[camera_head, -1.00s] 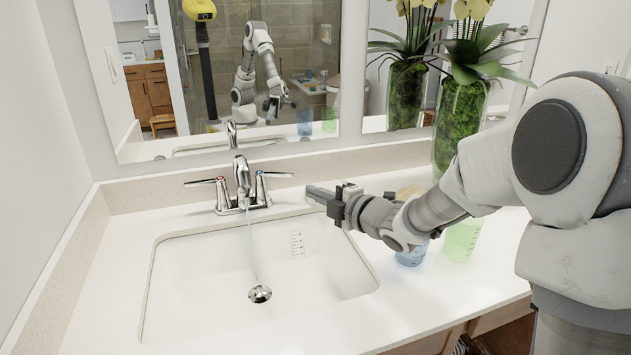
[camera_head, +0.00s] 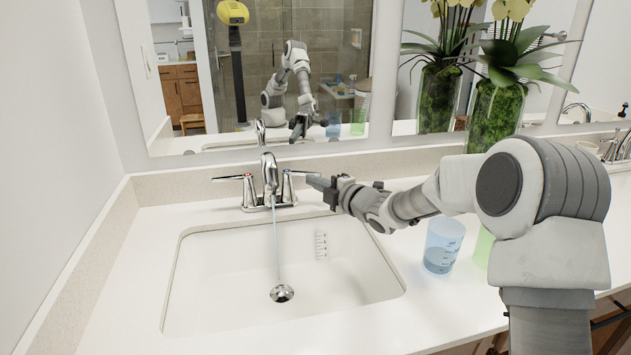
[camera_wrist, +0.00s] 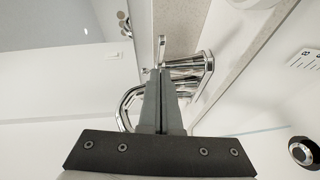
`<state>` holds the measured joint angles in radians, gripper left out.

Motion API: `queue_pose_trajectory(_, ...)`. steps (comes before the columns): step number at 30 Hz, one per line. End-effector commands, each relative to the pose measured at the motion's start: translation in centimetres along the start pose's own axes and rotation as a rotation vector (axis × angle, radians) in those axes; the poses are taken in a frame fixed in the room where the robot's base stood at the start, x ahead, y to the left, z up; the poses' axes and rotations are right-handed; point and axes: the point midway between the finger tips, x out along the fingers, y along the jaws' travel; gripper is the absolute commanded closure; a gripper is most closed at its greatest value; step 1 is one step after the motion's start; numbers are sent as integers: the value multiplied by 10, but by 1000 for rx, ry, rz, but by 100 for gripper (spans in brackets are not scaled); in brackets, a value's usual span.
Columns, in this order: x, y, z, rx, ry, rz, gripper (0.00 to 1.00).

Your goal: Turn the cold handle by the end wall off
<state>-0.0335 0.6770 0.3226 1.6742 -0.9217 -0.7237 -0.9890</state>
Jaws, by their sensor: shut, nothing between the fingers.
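The near sink's chrome tap stands behind the basin, beside the wall at the left. Its cold handle (camera_head: 288,186) is the right one, its lever pointing right. The left handle (camera_head: 247,190) has a red mark. Water runs from the spout (camera_head: 269,172) in a thin stream. My gripper (camera_head: 308,181) is shut and empty, its tips at the outer end of the cold lever in the head view; I cannot tell whether they touch. In the wrist view, the shut fingers (camera_wrist: 161,72) point at the chrome tap and cover part of it.
The white basin (camera_head: 340,285) with its drain (camera_head: 282,293) lies below. A glass vase (camera_head: 495,118) stands behind. The mirror (camera_head: 300,60) and left wall (camera_head: 50,120) bound the space.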

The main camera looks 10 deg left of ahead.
Motion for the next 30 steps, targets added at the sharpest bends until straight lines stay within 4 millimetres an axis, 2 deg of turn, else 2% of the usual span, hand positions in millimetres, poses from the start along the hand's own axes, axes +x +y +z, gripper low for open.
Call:
queue_pose_trajectory(6, 10, 0, 10, 1, 1, 0, 100)
queue_pose_trajectory(19, 12, 0, 12, 0, 0, 0, 100)
queue_pose_trajectory(30, 28, 6, 40, -1, 1, 0, 100)
